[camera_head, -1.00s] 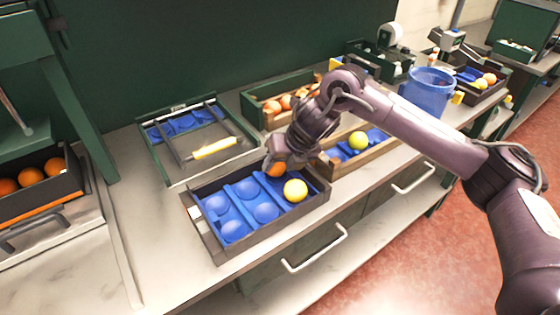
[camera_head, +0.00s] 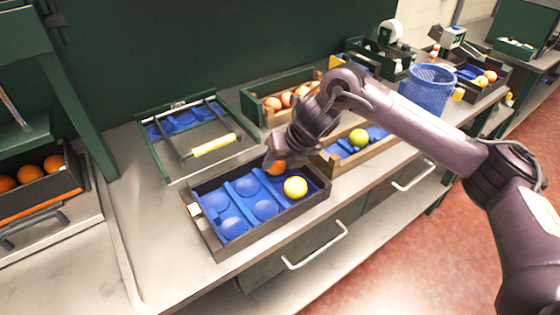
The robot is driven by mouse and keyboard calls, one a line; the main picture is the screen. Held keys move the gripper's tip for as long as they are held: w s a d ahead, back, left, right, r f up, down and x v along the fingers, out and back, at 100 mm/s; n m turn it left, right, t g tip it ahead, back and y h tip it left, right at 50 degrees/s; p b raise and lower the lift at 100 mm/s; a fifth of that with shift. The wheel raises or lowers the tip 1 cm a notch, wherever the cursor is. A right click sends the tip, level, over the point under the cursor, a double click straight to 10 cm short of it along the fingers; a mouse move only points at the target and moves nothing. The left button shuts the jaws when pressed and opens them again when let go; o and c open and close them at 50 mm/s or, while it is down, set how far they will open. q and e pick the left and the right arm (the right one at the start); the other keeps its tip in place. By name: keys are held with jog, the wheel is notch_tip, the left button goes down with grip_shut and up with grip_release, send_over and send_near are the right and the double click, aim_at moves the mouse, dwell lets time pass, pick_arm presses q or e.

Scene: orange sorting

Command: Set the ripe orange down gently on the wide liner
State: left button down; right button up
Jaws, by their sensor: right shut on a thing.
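The ripe orange (camera_head: 277,167) is in my right gripper (camera_head: 275,160), at the back right part of a dark crate (camera_head: 222,250) with a blue moulded liner (camera_head: 243,188). The gripper is shut on the orange and partly hides it. I cannot tell whether the orange touches the liner. A yellow-green fruit (camera_head: 295,187) sits in the same liner, just in front of the orange. The liner's other visible cups are empty. My left gripper is not in view.
A wooden crate (camera_head: 345,165) with a yellow-green fruit (camera_head: 358,138) stands close behind on the right. A green frame with a yellow-handled bar (camera_head: 214,145) stands behind left. A green crate (camera_head: 252,110) holds several oranges. A blue basket (camera_head: 428,90) stands further right.

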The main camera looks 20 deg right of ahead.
jog(key=shift+f, duration=0.45)
jog(key=o, duration=1.1)
jog(key=shift+s, duration=0.1)
jog(key=shift+r+p, duration=0.55)
jog(key=shift+r, duration=0.4)
jog(key=shift+r+p, duration=2.35)
jog(key=shift+r, duration=0.8)
jog(key=shift+f, duration=0.1)
